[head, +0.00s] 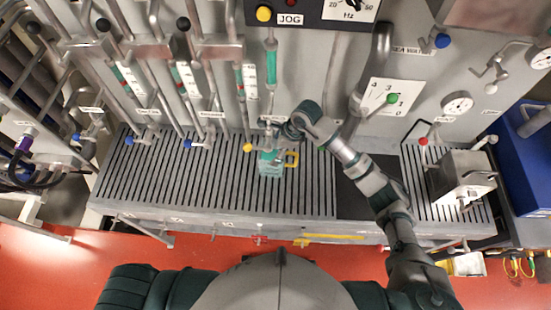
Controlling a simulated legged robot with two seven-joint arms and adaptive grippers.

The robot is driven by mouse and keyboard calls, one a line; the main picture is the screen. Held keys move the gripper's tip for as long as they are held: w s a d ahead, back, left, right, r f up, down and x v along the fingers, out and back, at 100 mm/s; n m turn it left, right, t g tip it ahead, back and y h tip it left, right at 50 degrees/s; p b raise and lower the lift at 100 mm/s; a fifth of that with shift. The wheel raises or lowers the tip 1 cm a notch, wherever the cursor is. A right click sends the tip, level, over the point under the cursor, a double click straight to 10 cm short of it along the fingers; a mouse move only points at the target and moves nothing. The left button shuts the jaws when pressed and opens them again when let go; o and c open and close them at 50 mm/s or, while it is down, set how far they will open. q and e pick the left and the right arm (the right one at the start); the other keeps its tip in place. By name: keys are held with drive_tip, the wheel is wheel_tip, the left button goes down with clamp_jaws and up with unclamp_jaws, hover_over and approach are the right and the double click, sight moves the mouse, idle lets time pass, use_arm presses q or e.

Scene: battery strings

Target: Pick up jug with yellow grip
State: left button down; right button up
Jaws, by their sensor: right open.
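The jug (269,165) is a small see-through teal container with a yellow grip (292,159) on its right side. It stands on the slatted bench top below a tap-like fitting, near the middle of the head view. My right gripper (287,131) is at the end of the arm coming from the lower right. It is open and sits just above and behind the jug's yellow grip. From this angle I cannot tell whether it touches the jug. The fingers are small and partly lost against the fittings. My left gripper is not in view.
The slatted bench (190,195) is clear left of the jug. A yellow-knobbed valve (248,148) is close to the jug's left. Vertical pipes and gauges line the wall behind. A grey metal box (464,178) stands at the right. A green-knobbed lever (391,99) sticks out near my right arm.

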drive_tip(key=shift+a+f, duration=0.3)
drive_tip(key=shift+f, duration=0.2)
drive_tip(key=shift+a, duration=0.15)
drive_tip(key=shift+c, duration=0.5)
drive_tip(key=c, duration=1.2)
drive_tip(key=shift+r, duration=0.1)
drive_tip(key=shift+c, duration=0.8)
